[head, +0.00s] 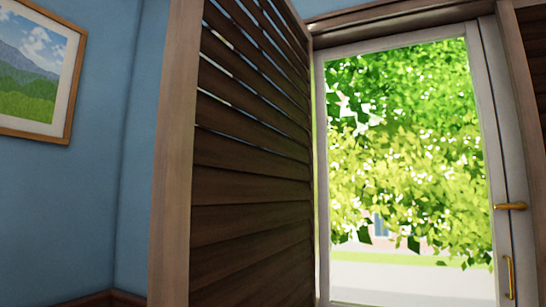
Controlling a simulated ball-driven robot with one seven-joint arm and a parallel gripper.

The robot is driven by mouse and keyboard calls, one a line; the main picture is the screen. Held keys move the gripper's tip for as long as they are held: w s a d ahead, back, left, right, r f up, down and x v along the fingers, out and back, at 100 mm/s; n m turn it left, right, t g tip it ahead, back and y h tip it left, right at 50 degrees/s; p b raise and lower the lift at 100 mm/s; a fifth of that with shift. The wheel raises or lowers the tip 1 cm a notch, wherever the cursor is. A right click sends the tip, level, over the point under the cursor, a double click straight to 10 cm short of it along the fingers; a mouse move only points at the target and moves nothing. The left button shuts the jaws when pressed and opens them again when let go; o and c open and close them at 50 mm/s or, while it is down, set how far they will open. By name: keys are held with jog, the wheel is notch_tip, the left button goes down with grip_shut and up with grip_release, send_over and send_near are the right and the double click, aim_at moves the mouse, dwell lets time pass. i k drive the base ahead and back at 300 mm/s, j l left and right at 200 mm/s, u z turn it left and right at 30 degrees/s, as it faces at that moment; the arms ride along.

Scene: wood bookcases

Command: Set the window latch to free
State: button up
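The window (485,135) is a tall pane in a pale frame at the right of the head view, with green foliage outside. A brass latch handle (511,206) sits on the right side of its frame and lies roughly level. Below it is an upright brass piece (509,277), perhaps a pull handle, near the bottom edge. I cannot tell from the handle's pose whether the latch is locked or free. My gripper is not in view.
A brown louvred shutter (245,160) stands swung open to the left of the window and fills the middle. Another dark shutter (532,60) edges in at the far right. A framed landscape picture (35,70) hangs on the blue wall (60,210).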

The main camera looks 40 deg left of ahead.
aim_at(520, 206)
jog(key=i+l+u, duration=0.1)
jog(key=i+u, duration=0.25)
jog(key=i+l+u, duration=0.15)
jog(key=u, duration=0.2)
jog(key=i+j+u, duration=0.4)
jog(key=i+j, duration=0.15)
jog(key=i+j+z, duration=0.1)
jog(key=j, duration=0.3)
jog(key=k+l+u, duration=0.15)
jog(key=l, duration=0.75)
jog(key=i+l+z, duration=0.15)
jog(key=z, duration=0.15)
jog(key=i+l+z, duration=0.1)
jog(key=i+z, duration=0.15)
jog(key=i+j+z, duration=0.1)
jog(key=z, duration=0.2)
jog(key=i+j+z, duration=0.15)
jog(key=z, duration=0.2)
jog(key=i, duration=0.1)
